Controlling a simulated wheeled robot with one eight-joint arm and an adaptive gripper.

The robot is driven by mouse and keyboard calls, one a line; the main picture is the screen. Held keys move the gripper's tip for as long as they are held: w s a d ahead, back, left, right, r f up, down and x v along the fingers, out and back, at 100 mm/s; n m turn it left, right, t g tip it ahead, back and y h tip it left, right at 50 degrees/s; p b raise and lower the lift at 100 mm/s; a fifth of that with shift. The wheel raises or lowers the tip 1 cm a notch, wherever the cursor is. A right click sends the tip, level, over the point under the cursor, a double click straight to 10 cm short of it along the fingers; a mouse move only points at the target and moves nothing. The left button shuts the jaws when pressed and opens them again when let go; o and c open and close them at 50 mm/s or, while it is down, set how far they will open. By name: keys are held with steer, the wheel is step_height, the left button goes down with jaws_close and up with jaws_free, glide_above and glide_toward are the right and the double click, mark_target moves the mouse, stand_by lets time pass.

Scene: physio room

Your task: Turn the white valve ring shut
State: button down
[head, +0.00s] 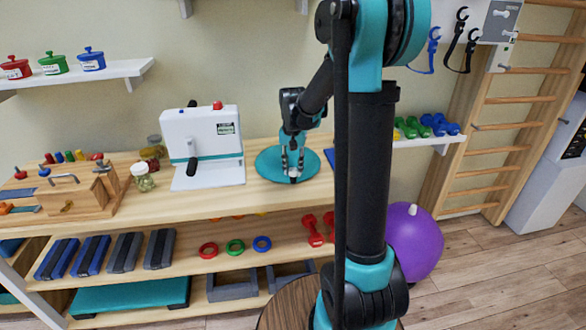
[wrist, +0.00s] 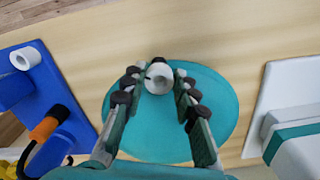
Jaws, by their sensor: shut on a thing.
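The fingers hide parts of the ring's sides.
A white box device (head: 205,135) with a black handle stands left of the disc. A wooden block fixture (head: 75,195) stands farther left on the bench.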

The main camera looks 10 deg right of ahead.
steer(key=m, duration=0.3)
steer(key=shift+m, duration=0.4)
steer(key=shift+w+a+m, duration=0.1)
steer(key=shift+m, duration=1.7)
steer(key=c, duration=1.2)
jaws_free()
step_height(320, 180, up, 12)
